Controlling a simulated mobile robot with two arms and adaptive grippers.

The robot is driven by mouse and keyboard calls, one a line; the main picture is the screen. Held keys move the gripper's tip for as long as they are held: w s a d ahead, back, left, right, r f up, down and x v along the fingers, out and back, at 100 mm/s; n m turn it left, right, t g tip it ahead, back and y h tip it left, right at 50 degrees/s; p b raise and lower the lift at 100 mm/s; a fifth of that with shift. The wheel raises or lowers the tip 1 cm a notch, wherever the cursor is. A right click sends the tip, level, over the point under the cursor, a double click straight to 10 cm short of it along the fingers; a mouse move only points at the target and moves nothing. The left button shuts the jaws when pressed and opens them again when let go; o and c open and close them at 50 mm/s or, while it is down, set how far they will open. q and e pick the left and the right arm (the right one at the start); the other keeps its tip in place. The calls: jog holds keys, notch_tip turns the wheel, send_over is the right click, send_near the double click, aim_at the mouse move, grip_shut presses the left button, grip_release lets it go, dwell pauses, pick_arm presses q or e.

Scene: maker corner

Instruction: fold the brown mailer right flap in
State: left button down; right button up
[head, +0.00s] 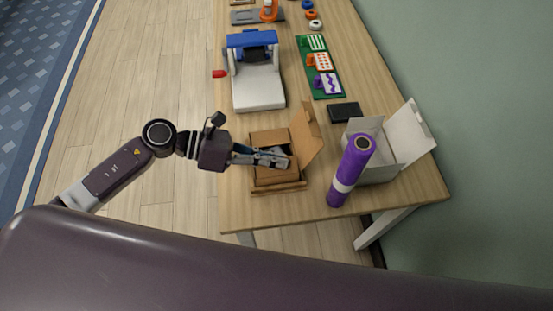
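The brown mailer (284,186) is a cardboard box standing near the table's front left corner. A brown flap (308,138) stands up along its right side, leaning outward. Other brown panels show at its back and front edges. My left gripper (282,159) reaches in from the left, with its fingers over the box's interior and pointing right toward the base of the raised flap. The fingers cover part of the box, and whether they touch it is unclear. They look small here, and I cannot tell whether they are open. My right gripper is not in view.
A purple roll (350,172) with a white band stands right of the mailer, before an open white box (378,173). A black pad (345,112), a green board (326,93) and a white-and-blue machine (257,88) lie farther back. Bare table (235,210) shows left of the mailer.

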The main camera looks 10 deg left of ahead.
pick_arm(q)
jog(key=c, duration=2.7)
grip_release()
jog(key=o, duration=0.5)
jog(key=shift+c, duration=0.2)
jog(key=v, duration=1.2)
